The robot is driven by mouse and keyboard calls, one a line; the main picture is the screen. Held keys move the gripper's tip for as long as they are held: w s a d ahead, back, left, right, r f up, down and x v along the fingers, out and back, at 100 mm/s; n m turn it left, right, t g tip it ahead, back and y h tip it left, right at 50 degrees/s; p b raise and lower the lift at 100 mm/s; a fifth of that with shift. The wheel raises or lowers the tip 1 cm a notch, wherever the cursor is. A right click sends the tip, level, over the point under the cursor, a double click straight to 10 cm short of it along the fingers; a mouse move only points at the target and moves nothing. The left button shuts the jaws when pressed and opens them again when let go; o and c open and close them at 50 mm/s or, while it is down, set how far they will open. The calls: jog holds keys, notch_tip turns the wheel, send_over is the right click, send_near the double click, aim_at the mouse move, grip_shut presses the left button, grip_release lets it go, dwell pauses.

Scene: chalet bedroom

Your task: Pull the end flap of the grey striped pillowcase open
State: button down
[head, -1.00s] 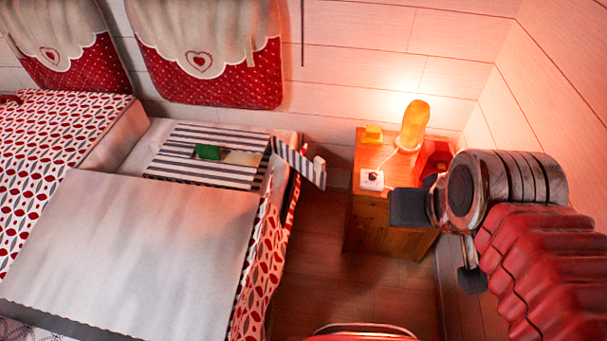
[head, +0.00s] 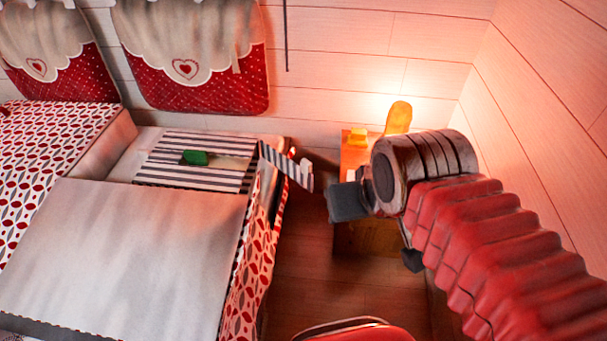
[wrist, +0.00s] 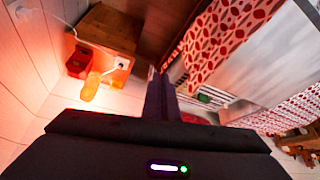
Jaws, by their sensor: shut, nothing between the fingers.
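The grey striped pillowcase (head: 160,174) lies flat at the head end of the bed, left of my gripper in the head view. A green item (head: 194,158) shows at an opening in its top.
The wrist view also shows a red item (wrist: 78,62). Floor is open between bed and nightstand. A wall closes the right side.

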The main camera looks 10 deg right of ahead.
jog(key=w+d+f+n+t, duration=0.2)
jog(key=w+f+n, duration=0.2)
jog(key=w, duration=0.8)
jog(key=w+d+f+n+t, duration=0.2)
jog(key=w+f+n, duration=0.2)
jog(key=w, duration=0.8)
jog(key=w+d+f+n+t, duration=0.2)
jog(key=w+f+n, duration=0.2)
jog(key=w, duration=0.8)
jog(key=w+a+f+n+t+y, duration=0.1)
jog(key=w+f+n+y, duration=0.15)
jog(key=f, duration=0.55)
jog(key=w+a+f+n+t+y, duration=0.1)
jog(key=w+f+n, duration=0.25)
jog(key=f, duration=0.35)
jog(key=s+a+f+n+t+y, duration=0.1)
jog(key=s+f+n, duration=0.1)
jog(key=f, duration=0.5)
jog(key=s+a+f+n+t+y, duration=0.1)
jog(key=s+f+n+t+y, duration=0.1)
jog(key=s+f, duration=0.2)
notch_tip(320, 180, down, 3)
jog(key=shift+s+r, duration=0.1)
jog(key=shift+s, duration=0.2)
